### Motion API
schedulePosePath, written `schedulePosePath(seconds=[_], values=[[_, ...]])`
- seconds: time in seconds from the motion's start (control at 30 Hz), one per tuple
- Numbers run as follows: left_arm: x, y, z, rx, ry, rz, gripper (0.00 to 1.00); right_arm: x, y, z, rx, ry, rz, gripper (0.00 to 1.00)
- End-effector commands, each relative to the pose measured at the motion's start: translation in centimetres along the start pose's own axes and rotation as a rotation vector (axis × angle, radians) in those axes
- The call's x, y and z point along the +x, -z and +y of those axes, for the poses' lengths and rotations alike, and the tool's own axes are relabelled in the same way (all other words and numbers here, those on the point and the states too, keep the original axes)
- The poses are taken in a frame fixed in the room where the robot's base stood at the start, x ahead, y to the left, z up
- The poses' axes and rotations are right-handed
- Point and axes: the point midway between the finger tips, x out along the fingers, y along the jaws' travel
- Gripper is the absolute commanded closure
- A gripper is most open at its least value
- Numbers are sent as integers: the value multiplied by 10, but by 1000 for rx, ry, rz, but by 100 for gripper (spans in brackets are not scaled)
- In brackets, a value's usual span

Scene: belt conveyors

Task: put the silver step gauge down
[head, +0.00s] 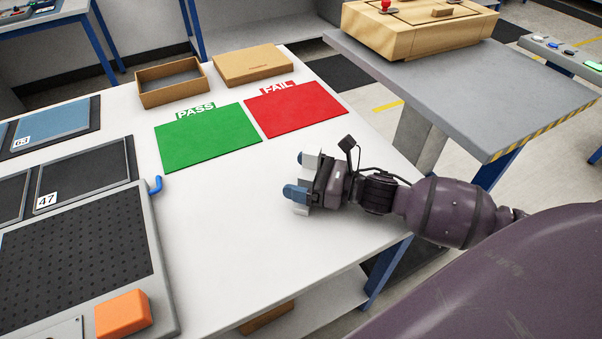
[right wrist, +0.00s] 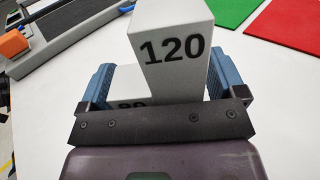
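The silver step gauge (right wrist: 172,50) is a pale grey stepped block. Its tall step reads "120", and a lower step with a partly hidden number shows at its left. My right gripper (right wrist: 158,85) has its blue fingers on either side of the gauge, shut on it. In the head view, the right gripper (head: 299,176) is over the right part of the white table, short of the red FAIL mat, with pale bits of the gauge (head: 310,162) showing at its fingers. I cannot tell whether the gauge touches the table. My left gripper is not in view.
The white table (head: 225,235) is bare around the gripper. Behind lie the green PASS mat (head: 207,138), the red FAIL mat (head: 296,108) and two cardboard boxes (head: 172,83) (head: 253,65). A perforated plate fixture (head: 75,250) with an orange block (head: 123,314) stands left.

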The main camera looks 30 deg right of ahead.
Motion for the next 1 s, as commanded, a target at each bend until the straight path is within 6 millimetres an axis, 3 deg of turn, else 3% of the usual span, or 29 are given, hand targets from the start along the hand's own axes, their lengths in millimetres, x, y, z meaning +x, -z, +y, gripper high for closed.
schedulePosePath(seconds=[0.37, 1.0], values=[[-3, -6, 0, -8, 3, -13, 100, -7, -2, 0, 0, 1, 2, 11], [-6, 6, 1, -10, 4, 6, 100, -101, -3, 0, 1, 2, 1, 11]])
